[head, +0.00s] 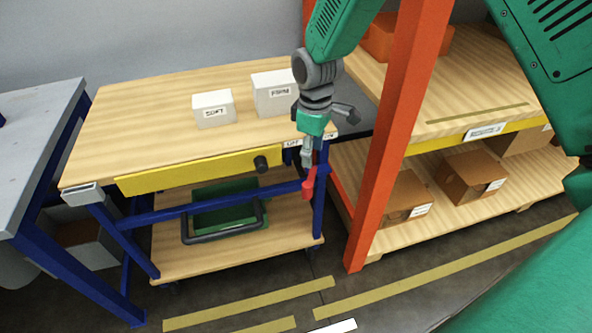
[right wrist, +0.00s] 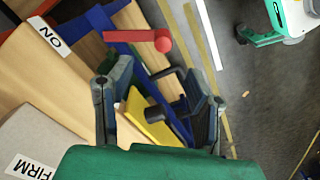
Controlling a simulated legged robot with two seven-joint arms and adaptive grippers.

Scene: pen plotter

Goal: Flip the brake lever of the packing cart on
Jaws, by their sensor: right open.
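The packing cart has a wooden top (head: 150,120), blue legs and a yellow front rail (head: 190,172) with a black knob (head: 261,163). Its red brake lever (head: 309,189) is at the front right corner, just below my right gripper (head: 308,160). In the right wrist view the lever, a red bar with a round end (right wrist: 163,41), lies beyond my open, empty right fingers (right wrist: 162,82), apart from them. A white ON label (right wrist: 50,36) is on the cart edge near it. My left gripper is not in view.
Two white boxes, marked SOFT (head: 213,109) and FIRM (head: 273,93), stand on the cart top. A green crate (head: 225,203) is on the lower shelf. An orange rack post (head: 388,150) stands close right of the cart. A grey table (head: 35,150) is at left.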

